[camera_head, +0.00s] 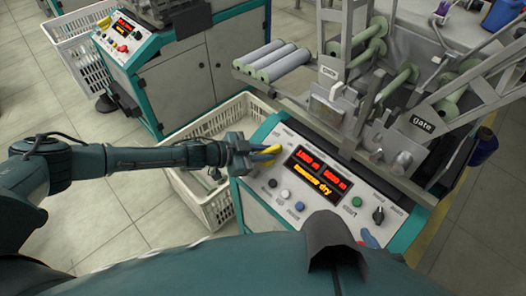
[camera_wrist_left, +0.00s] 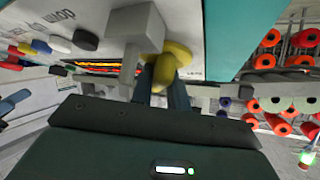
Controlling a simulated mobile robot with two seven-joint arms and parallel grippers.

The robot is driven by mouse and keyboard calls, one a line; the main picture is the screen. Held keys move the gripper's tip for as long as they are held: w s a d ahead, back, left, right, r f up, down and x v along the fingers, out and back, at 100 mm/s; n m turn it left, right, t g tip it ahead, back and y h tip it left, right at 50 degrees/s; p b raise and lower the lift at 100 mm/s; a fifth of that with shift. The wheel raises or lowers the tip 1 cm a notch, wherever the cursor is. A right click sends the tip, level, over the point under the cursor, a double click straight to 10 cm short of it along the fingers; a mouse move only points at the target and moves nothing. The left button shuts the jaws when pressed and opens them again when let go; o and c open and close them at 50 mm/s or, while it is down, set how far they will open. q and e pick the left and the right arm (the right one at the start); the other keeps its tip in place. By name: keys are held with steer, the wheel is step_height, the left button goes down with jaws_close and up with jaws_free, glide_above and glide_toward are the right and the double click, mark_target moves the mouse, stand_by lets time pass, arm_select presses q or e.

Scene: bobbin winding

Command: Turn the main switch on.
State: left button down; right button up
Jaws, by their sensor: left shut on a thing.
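The control panel (camera_head: 325,205) of the near machine carries a lit red and yellow display. A yellow main switch handle (camera_head: 266,152) stands at the panel's upper left corner. My left gripper (camera_head: 246,154) reaches it from the left and is shut on it. In the left wrist view the yellow handle (camera_wrist_left: 170,62) sits at the fingertips, partly hidden by a grey block-shaped part. The switch's marked positions are hidden or too small to read. My right gripper does not show in either view.
A black selector knob (camera_head: 378,214) and several push buttons are on the panel. A white crate (camera_head: 205,205) stands on the floor beside the machine. Grey rollers (camera_head: 272,60) and the gate frame (camera_head: 425,122) rise behind the panel. A second machine (camera_head: 130,45) is behind.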

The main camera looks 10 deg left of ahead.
arm_select(q)
steer(key=shift+w+r, duration=0.1)
steer(key=c, duration=1.4)
jaws_free()
steer(key=shift+o, duration=0.2)
steer(key=p+v, duration=0.1)
steer(key=v, duration=1.2)
steer(key=shift+p, duration=0.4)
